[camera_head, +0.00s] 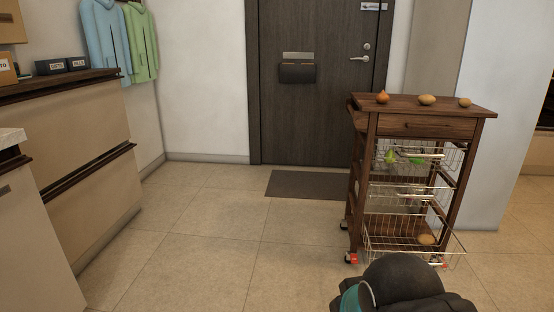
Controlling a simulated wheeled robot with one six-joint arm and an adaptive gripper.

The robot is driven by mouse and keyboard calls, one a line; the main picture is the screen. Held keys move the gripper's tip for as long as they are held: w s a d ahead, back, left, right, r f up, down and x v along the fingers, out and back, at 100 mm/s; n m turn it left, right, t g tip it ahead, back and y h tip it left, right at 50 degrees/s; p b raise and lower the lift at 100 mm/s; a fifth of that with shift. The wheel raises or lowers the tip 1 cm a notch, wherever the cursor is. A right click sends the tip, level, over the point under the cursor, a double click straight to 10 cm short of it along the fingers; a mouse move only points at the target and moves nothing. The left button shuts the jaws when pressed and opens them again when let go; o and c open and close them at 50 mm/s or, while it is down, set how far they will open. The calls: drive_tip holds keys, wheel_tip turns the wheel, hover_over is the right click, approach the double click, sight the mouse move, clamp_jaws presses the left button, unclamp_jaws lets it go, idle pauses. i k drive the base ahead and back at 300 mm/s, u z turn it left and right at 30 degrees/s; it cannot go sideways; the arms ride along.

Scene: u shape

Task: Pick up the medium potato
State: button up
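A tan potato (427,100) lies in the middle of the dark wooden top of a kitchen cart (440,123). A smaller-looking potato (464,102) lies to its right, near the right edge. Another potato (426,239) lies in the cart's bottom wire basket (385,250). I cannot tell for sure which one is the medium potato. A dark rounded part of my arm shows at the bottom edge, in front of the cart. My gripper's fingers are not in view.
An orange-brown onion (383,97) is at the left of the cart top. Green produce (391,157) lies in the upper basket (450,157). A doormat (307,184) lies before a dark door (315,90). Drawers (80,150) line the left. The floor between is clear.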

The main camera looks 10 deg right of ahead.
sight(424, 99)
drive_tip(key=z, duration=0.3)
drive_tip(key=i, duration=1.65)
drive_tip(key=z, duration=0.35)
